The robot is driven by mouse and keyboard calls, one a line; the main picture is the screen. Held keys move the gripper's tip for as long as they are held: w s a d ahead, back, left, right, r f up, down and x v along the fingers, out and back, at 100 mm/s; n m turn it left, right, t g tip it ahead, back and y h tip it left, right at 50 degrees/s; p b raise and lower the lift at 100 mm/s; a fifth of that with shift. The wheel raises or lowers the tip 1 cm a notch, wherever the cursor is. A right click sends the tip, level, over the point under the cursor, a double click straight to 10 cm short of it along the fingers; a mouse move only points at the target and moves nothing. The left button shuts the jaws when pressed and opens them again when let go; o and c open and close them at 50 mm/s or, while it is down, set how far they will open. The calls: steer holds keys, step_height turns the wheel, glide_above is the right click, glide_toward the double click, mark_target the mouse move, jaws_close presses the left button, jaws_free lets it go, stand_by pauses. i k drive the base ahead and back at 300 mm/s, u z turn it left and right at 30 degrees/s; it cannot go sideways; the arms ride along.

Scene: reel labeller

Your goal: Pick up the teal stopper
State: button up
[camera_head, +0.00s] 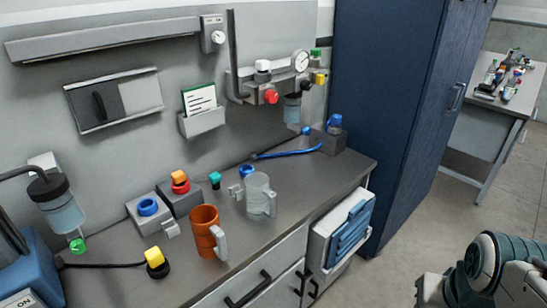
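A small teal stopper (215,176) with a dark lower part stands on the grey counter (290,208), near the back wall. It is between the block with red and orange caps and the clear mug. Its top and front are uncovered. Part of my arm shows at the lower right, off to the right of the counter and well away from the stopper. I cannot make out any gripper fingers there.
An orange mug (204,232), a clear mug (258,194) and a blue ring (148,207) on a grey block are nearby. A blue cable (290,153) lies further right. A wall fixture (270,82) overhangs the back. A tall blue cabinet (385,110) stands right of the counter.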

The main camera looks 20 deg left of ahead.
mark_target(214, 177)
steer(key=i, duration=0.75)
steer(key=u, duration=0.95)
steer(key=i, duration=0.6)
steer(key=u, duration=0.75)
